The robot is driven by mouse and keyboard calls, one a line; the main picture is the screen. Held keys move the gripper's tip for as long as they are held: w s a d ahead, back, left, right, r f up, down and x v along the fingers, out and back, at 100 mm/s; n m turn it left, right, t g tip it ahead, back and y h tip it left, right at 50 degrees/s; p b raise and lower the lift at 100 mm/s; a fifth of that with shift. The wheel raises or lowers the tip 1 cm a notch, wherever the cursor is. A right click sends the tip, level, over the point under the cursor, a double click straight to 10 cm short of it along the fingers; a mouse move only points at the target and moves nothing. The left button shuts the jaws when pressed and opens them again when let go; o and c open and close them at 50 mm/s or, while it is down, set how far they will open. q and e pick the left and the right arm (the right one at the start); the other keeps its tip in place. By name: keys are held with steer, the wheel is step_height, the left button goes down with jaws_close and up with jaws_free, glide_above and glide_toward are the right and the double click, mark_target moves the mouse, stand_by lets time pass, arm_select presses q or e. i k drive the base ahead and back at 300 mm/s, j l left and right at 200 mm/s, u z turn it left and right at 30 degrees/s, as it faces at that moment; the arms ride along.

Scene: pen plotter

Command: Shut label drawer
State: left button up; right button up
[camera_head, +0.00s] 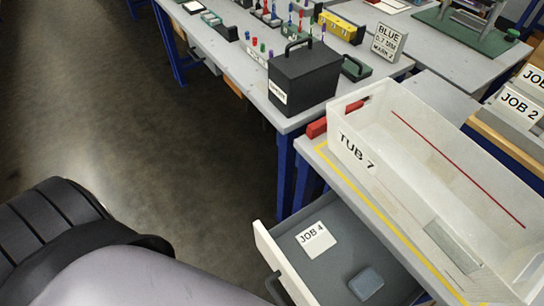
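A drawer with a white front (272,262) is pulled open below the tabletop at the lower middle. Its dark handle (275,288) is on the outer face at the lower left, partly cut off by the frame. Inside its grey tray lie a white card reading JOB 4 (316,239) and a small blue-grey block (366,283). A large part of my own body fills the lower left. Neither gripper can be seen.
A clear tub labelled TUB 7 (358,149) stands above the drawer within a yellow outline (390,224). A red block (317,127) and black box (303,76) are behind. Open floor (150,120) lies left of the drawer.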

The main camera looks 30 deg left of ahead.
mark_target(323, 280)
steer(key=k+j+u, duration=0.15)
steer(key=k, duration=0.65)
steer(key=l+z, duration=0.15)
steer(key=z, duration=0.2)
